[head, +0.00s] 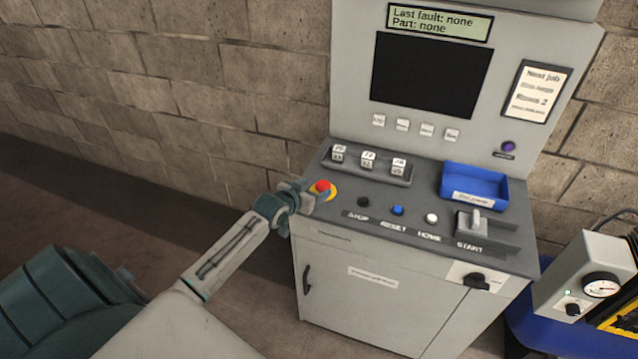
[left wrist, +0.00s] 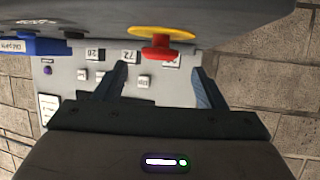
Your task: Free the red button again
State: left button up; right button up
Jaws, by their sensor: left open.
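The red button (head: 322,186) is a mushroom head on a yellow base (head: 331,193) at the left end of the grey console panel. My left gripper (head: 308,193) is at the button from the left in the head view. In the left wrist view the red button (left wrist: 158,52) sticks out from its yellow base (left wrist: 162,33), between and beyond the fingers of my left gripper (left wrist: 159,85). The fingers are apart, and I cannot tell whether either one touches the button. My right gripper is not in view.
Right of the button are a black stop button (head: 363,202), a blue reset button (head: 397,210), a white home button (head: 431,217) and a start lever (head: 475,222). A blue tray (head: 474,184) and several numbered blocks (head: 368,160) stand behind. A gauge box (head: 582,278) is at right.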

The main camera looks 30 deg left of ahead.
aim_at(322, 184)
pick_arm(q)
jog(key=shift+x, duration=1.1)
jog(key=shift+w+f, duration=0.15)
jog(key=shift+w, duration=0.4)
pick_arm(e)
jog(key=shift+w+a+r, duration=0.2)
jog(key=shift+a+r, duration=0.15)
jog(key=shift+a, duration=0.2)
pick_arm(q)
jog(key=shift+c, duration=0.4)
